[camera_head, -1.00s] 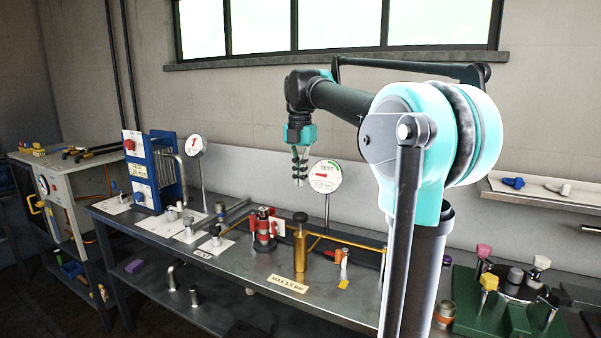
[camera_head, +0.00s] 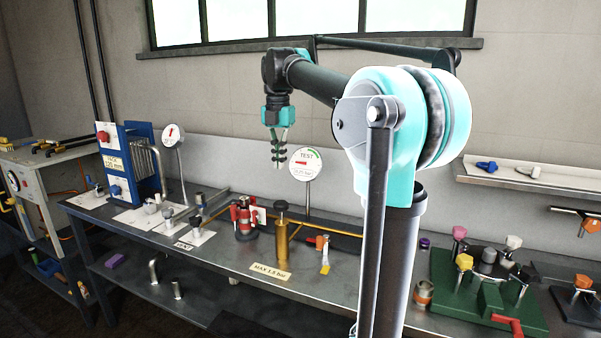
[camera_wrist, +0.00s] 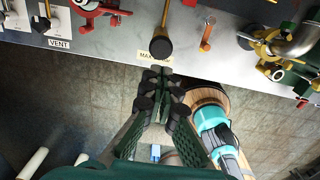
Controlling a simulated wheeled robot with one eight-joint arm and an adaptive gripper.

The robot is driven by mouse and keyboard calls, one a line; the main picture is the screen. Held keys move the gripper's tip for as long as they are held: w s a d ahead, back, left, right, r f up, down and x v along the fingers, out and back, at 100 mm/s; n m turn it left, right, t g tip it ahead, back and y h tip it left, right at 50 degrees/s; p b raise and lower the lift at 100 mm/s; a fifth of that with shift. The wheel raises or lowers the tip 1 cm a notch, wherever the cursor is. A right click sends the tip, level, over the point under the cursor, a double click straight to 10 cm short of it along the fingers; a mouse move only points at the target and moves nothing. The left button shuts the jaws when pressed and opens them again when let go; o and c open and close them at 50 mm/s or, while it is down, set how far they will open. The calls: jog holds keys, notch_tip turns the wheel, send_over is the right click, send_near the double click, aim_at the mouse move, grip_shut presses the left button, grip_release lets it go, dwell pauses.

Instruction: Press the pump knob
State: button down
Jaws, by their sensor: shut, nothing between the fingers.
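The pump is an upright brass cylinder (camera_head: 282,243) on the bench, with a dark round knob (camera_head: 282,206) on top. In the wrist view the dark knob (camera_wrist: 160,48) shows just beyond the fingertips, near the bench's front edge. My gripper (camera_head: 278,162) points down and appears above the knob in the head view, with a visible gap between them. In the wrist view my gripper's fingers (camera_wrist: 163,78) are together with nothing between them. The yellow "MAX 1.5 bar" label (camera_head: 270,271) lies in front of the pump, partly hidden by the fingers in the wrist view.
A round TEST gauge (camera_head: 306,163) stands behind the pump. A red valve (camera_head: 244,218) stands left of it, and a small orange-topped part (camera_head: 322,242) right of it. A blue-framed plate unit (camera_head: 128,165) is further left. A green fixture (camera_head: 485,290) sits at right.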

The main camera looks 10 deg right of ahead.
aim_at(282, 203)
dwell(0.4)
notch_tip(282, 203, up, 3)
jog(key=shift+s+d+r, duration=0.15)
jog(key=shift+r, duration=0.05)
jog(key=shift+f, duration=0.1)
notch_tip(282, 203, down, 14)
jog(key=shift+r, duration=0.1)
dwell(0.6)
